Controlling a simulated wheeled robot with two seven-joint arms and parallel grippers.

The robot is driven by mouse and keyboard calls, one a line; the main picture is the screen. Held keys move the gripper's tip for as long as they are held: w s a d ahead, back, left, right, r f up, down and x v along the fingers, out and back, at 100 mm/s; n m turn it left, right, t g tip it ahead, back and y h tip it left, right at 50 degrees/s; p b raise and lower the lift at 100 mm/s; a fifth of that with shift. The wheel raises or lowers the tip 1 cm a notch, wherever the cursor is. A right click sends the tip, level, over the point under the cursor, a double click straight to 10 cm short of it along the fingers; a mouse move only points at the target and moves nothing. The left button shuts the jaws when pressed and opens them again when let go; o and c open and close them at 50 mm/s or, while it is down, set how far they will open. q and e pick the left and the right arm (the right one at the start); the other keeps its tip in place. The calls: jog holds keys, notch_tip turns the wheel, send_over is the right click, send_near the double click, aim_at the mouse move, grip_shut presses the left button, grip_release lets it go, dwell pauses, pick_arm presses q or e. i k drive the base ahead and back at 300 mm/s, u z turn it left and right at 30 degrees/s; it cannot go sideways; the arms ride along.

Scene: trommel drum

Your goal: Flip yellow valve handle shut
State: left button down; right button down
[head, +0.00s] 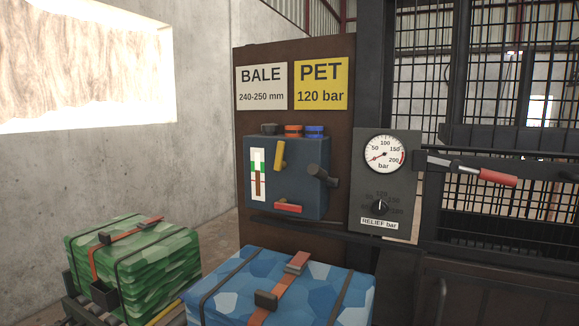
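The yellow valve handle (280,155) is on the front face of a dark blue box (300,190) in the middle of the head view. It stands nearly upright, slightly tilted. Beside it on the same face is a white level strip (258,174) with green and red-brown marks. A red handle (288,207) lies nearly level below it. Neither of my grippers shows in the head view, and nothing is seen touching the yellow handle.
A dark cylindrical knob (321,175) juts from the box's right side. A pressure gauge (385,154) and a relief dial (380,206) are to the right, beside a red-gripped lever (497,177). A blue bale (335,290) and green bale (150,265) stand in front below.

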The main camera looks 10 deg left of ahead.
aim_at(280, 164)
jog(key=u, duration=1.9)
jog(key=k, duration=1)
jog(key=z, duration=1.6)
jog(key=i, duration=0.5)
